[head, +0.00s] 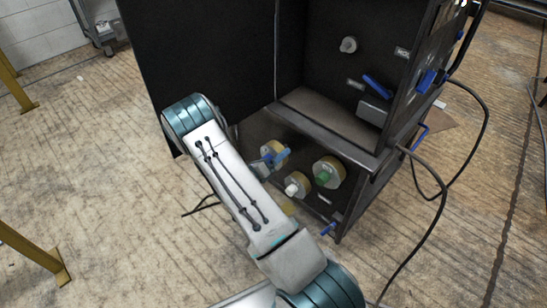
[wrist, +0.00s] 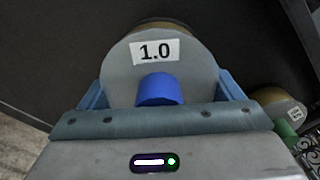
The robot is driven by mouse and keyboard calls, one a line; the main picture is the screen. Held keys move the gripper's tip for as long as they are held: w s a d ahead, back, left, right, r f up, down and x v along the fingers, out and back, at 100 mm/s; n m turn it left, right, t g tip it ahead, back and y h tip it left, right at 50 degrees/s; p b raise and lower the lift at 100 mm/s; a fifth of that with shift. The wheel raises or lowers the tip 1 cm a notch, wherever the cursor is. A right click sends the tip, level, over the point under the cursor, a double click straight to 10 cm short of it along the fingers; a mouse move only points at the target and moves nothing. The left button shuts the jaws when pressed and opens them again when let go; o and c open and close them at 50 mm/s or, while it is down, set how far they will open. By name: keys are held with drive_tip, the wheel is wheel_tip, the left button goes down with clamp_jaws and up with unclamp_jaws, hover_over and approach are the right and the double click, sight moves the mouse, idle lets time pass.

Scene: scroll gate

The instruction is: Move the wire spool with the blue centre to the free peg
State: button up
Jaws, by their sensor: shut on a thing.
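The wire spool with the blue centre (wrist: 122,75) fills the middle of the wrist view. Its grey face bears a "1.0" label, and its blue centre (wrist: 158,90) points toward the camera. My gripper (wrist: 165,95) is shut on this spool, with a blue finger on each side. In the head view, the spool (head: 267,149) and the blue fingers of my gripper (head: 273,158) show at the lower bay of the black cabinet, partly hidden by my arm. I cannot tell whether the spool still touches a peg behind it. No free peg can be made out for certain.
A spool with a green centre (head: 332,168) sits to the right; it also shows in the wrist view (wrist: 281,108). A white-ended round part (head: 297,185) lies between it and my arm. The cabinet's ledge (head: 330,125) overhangs the bay. A black cable (head: 440,195) hangs at right.

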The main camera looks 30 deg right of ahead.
drive_tip(key=shift+p+x, duration=0.75)
drive_tip(key=shift+x, duration=0.9)
idle(2.8)
drive_tip(key=shift+w+d+r, duration=0.25)
drive_tip(key=shift+d+r, duration=0.1)
drive_tip(key=shift+d, duration=0.15)
idle(0.8)
drive_tip(key=shift+s+a+f+p, duration=0.25)
drive_tip(key=shift+a+p, duration=0.15)
drive_tip(key=shift+a, duration=0.25)
idle(0.8)
drive_tip(key=shift+w+d+r, duration=0.1)
drive_tip(key=shift+d, duration=0.25)
idle(0.5)
